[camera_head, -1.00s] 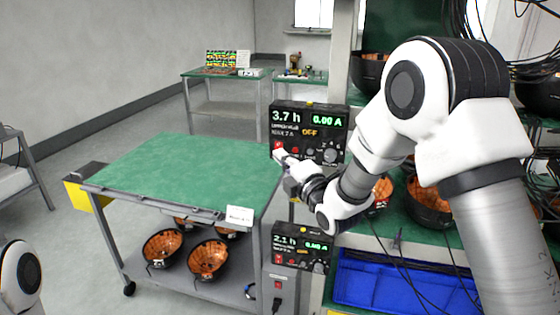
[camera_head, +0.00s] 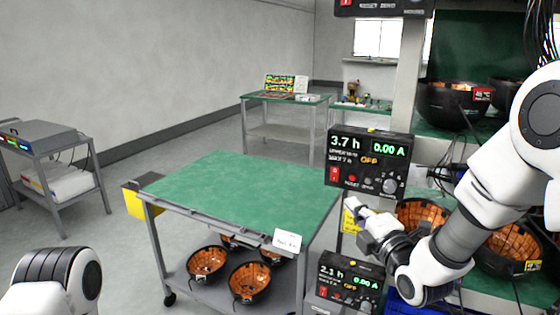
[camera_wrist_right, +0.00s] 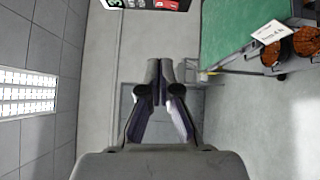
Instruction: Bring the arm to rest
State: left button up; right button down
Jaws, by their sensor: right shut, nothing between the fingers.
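My right gripper (camera_head: 362,214) is shut and empty in the head view, in front of the rack, below the upper control box (camera_head: 368,161) and apart from it. That box reads 3.7 h, 0.00 A and OFF. In the right wrist view the two fingers (camera_wrist_right: 159,82) meet with nothing between them. The box's lower edge shows at the top of that view (camera_wrist_right: 160,3). Part of my left arm shows at the lower left of the head view, but its gripper is out of view.
A green-topped cart (camera_head: 235,195) stands left of the rack, with black bowls (camera_head: 250,282) on its lower shelf. A lower control box (camera_head: 350,284) reads 2.1 h. Bowls with orange insides (camera_head: 422,214) sit on the rack. Open floor (camera_head: 90,255) lies left of the cart.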

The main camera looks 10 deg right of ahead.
jog(key=s+f+m+g+h, duration=0.1)
jog(key=s+f+g, duration=0.25)
jog(key=f, duration=0.75)
jog(key=s+f+m+g, duration=0.2)
jog(key=s+f, duration=0.3)
jog(key=f, duration=0.6)
jog(key=s+f+m+g+h, duration=0.1)
jog(key=s+f+g, duration=0.25)
jog(key=f, duration=0.75)
jog(key=s+d+f+m+g+h, duration=0.1)
jog(key=s+f+m+g, duration=0.3)
jog(key=s+m, duration=0.5)
jog(key=s+d+f+m+g, duration=0.1)
jog(key=s+f+m+g, duration=0.4)
jog(key=s, duration=1)
notch_tip(320, 180, down, 2)
jog(key=m, duration=0.3)
jog(key=shift+d+m+h, duration=0.2)
jog(key=shift+m+h, duration=0.2)
jog(key=shift+w, duration=0.1)
